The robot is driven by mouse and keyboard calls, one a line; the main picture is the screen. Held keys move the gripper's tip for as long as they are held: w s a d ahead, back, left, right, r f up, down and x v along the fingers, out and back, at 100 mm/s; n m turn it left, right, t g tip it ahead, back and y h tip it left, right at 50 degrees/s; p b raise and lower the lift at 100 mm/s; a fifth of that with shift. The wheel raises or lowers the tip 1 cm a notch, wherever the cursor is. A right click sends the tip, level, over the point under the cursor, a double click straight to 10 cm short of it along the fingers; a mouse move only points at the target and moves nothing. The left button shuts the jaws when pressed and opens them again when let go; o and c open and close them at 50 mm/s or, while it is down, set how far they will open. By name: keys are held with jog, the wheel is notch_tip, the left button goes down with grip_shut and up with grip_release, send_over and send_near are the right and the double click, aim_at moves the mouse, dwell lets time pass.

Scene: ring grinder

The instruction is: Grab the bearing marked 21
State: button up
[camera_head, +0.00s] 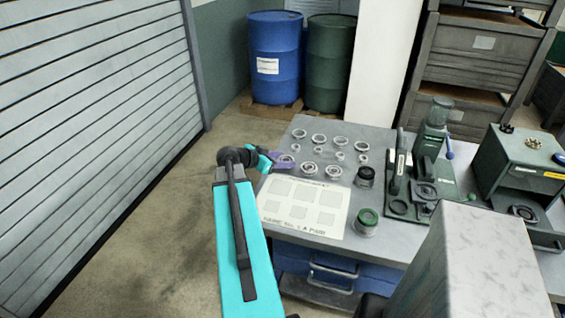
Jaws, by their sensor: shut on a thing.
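Several metal rings and bearings lie in rows on the grey worktable (399,236), at its back left. Their number marks are too small to read, so I cannot tell which one is marked 21. My gripper (284,163) reaches in from the left, low over the table's left side. It is shut on a bearing (287,158) at the left end of the rows. The jaws partly hide this bearing, and I cannot tell whether it still touches the table.
A white printed sheet (305,225) lies just in front of the bearings. Dark and green-topped round pieces (366,221) stand to the right. A green press (432,160) and a green box-shaped machine (522,175) stand farther right. Blue (275,65) and green (329,70) barrels stand behind.

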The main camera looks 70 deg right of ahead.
notch_tip(320, 180, up, 10)
jog(key=b, duration=0.2)
jog(key=shift+f, duration=0.25)
dwell(0.3)
dwell(0.4)
